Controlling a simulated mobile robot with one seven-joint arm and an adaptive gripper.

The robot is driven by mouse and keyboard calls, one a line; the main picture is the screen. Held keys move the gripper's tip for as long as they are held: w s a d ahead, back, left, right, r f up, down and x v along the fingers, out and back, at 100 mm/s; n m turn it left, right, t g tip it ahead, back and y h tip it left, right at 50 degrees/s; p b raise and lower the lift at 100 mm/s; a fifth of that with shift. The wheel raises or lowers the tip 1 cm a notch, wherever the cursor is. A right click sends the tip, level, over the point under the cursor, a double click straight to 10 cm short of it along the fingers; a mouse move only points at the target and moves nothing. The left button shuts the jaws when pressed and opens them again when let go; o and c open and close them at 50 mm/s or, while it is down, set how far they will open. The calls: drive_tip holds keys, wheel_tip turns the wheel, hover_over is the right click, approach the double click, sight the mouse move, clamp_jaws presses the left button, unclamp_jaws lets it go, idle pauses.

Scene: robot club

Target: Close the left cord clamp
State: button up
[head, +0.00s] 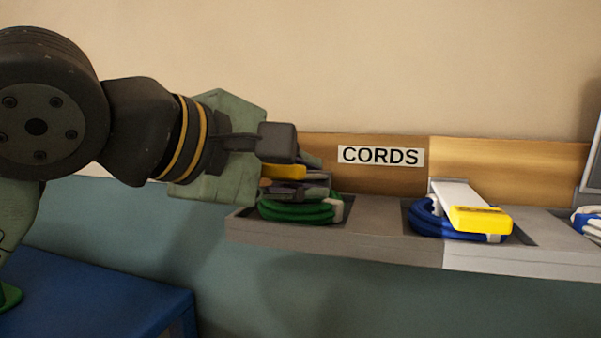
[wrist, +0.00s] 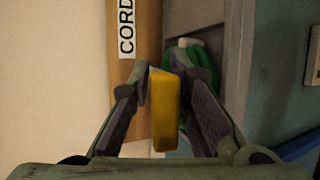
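The left cord clamp shows mainly as its yellow tab (head: 285,172), above a coiled green cord (head: 300,209) in the left tray recess. My gripper (head: 291,166) reaches in from the left and hides most of the clamp. One dark finger is above the tab and the other is below it. In the wrist view the yellow tab (wrist: 165,108) stands between the two fingers of my gripper (wrist: 166,76), which are spread apart. Whether either finger touches the tab is not clear. A bit of green cord (wrist: 205,58) shows behind the right finger.
A second clamp (head: 468,206) with a yellow end lies over a blue cord (head: 425,220) in the recess to the right. A "CORDS" label (head: 381,156) is on the wooden backboard (head: 510,160). A blue surface (head: 90,295) is at the lower left.

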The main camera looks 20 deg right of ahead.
drive_tip(key=shift+o, duration=0.6)
drive_tip(key=shift+r, duration=0.1)
drive_tip(key=v, duration=1.2)
drive_tip(key=shift+c, duration=0.3)
